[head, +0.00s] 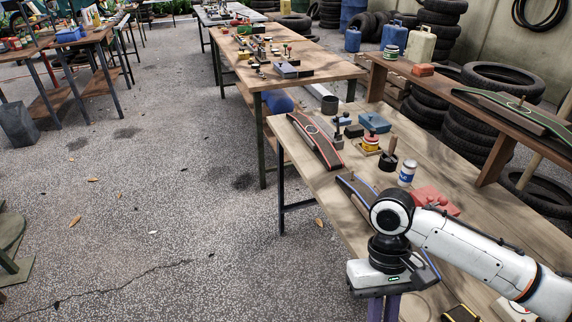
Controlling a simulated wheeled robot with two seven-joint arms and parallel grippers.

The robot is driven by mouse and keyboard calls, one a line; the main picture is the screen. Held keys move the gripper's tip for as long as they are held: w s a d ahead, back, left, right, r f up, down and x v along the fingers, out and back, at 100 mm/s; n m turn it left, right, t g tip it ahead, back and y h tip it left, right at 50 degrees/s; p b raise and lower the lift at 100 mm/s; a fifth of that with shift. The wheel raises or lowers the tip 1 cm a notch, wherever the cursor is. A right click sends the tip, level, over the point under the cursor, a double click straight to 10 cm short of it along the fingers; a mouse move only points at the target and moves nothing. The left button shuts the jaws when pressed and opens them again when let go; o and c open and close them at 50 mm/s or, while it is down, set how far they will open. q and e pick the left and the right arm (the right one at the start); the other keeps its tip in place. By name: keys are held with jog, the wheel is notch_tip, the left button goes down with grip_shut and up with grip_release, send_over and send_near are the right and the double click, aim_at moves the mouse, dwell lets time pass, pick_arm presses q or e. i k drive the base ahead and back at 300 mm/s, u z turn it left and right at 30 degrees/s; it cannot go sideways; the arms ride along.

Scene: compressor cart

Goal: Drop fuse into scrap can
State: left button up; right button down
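My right gripper (383,308) hangs downward from the white arm at the bottom of the head view, over the near edge of the workbench. Its fingertips are cut off by the picture's lower edge, so I cannot see whether it holds anything. My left gripper is not in view. I cannot make out a fuse. A dark open cylinder (329,104) stands at the far end of the bench, and a black cup (388,162) stands mid-bench. I cannot tell whether either is the scrap can.
The wooden workbench (425,158) also holds a red-edged curved board (316,141), a blue box (374,122), a blue-and-white can (407,173) and a red block (436,200). A raised shelf (440,90) runs along its right.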

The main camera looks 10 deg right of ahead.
aim_at(334, 112)
jog(key=u, duration=0.9)
jog(key=i, duration=1.5)
jog(key=z, duration=0.35)
jog(key=i, duration=1.05)
jog(key=z, duration=1.1)
